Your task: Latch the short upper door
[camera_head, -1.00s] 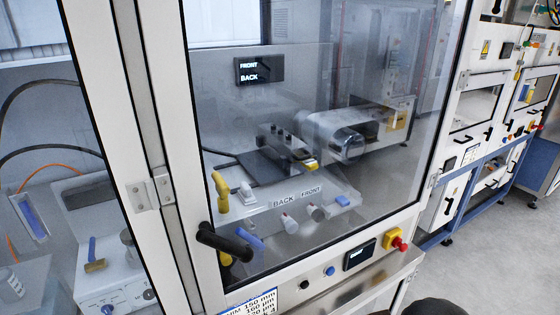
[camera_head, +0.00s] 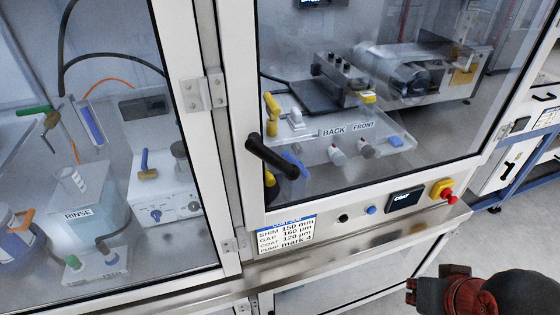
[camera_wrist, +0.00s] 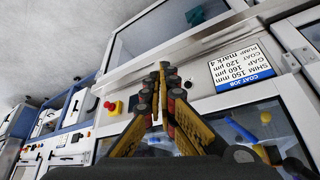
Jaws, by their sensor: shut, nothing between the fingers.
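The short upper door (camera_head: 385,172) is the glass door on the right in the head view, in a white frame. It looks flush with its frame, but I cannot tell if it is fully closed. Its black lever handle (camera_head: 272,157) slants down to the right at the lower left of the door. In the wrist view the handle (camera_wrist: 297,168) shows at the lower right edge. My gripper (camera_head: 411,291) is at the lower right, below the cabinet ledge and well apart from the handle. In the wrist view its fingertips (camera_wrist: 163,72) are together, with nothing between them.
A taller glass door (camera_head: 120,170) stands to the left, with hinges between the doors. A steel ledge (camera_head: 350,252) runs below the control strip, which has a red stop button (camera_head: 447,197). A coat job label (camera_head: 287,236) sits under the handle. Free floor lies at the right.

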